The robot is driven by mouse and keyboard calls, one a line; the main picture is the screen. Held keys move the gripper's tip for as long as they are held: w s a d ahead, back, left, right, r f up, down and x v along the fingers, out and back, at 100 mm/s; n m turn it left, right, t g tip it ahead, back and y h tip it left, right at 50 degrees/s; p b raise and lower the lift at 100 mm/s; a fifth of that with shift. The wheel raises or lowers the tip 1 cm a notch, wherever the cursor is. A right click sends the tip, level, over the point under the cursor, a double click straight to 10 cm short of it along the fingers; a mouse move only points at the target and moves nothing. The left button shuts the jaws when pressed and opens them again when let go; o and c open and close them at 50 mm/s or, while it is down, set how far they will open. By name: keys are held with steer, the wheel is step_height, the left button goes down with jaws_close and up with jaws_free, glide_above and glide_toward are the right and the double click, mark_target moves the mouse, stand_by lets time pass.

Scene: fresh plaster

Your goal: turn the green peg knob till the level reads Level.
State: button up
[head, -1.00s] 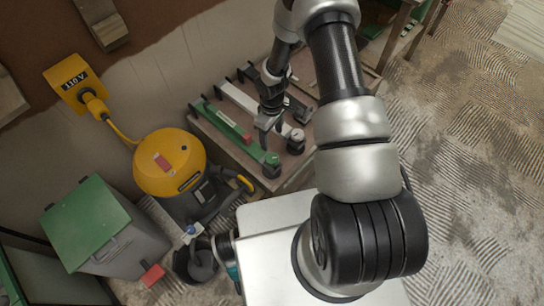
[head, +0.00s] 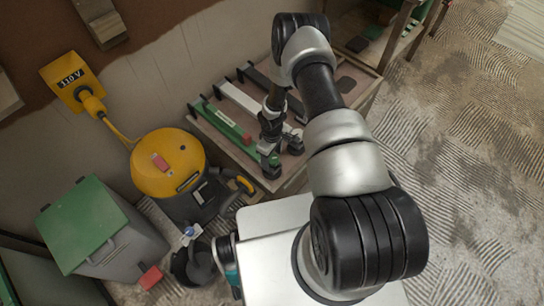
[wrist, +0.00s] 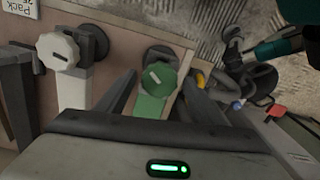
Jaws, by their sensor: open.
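The green peg knob (wrist: 158,79) shows in the wrist view at the front end of a green bar, with a pale line across its top. The green bar (head: 222,124) lies on the bench in the head view and carries a red label or display too small to read. My gripper (wrist: 160,88) is open, with one finger to the left and one to the right of the green knob. I cannot tell whether either finger touches it. In the head view my gripper (head: 269,150) stands over the knob end and partly hides it.
A white knob (wrist: 58,50) on a white bar (head: 238,97) sits left of the green one in the wrist view. A dark bar lies beyond. A yellow vacuum (head: 168,165) and a green-lidded bin (head: 82,225) stand left of the bench (head: 212,133).

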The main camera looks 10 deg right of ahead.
steer(key=shift+c, duration=0.4)
steer(key=c, duration=1)
steer(key=shift+o, duration=0.2)
steer(key=m+b, duration=0.2)
steer(key=shift+f+m, duration=0.1)
steer(key=shift+m, duration=0.2)
steer(key=shift+m+b, duration=1.35)
steer(key=shift+m, duration=0.55)
steer(key=shift+w+r, duration=0.1)
steer(key=shift+r, duration=0.1)
steer(key=o, duration=1)
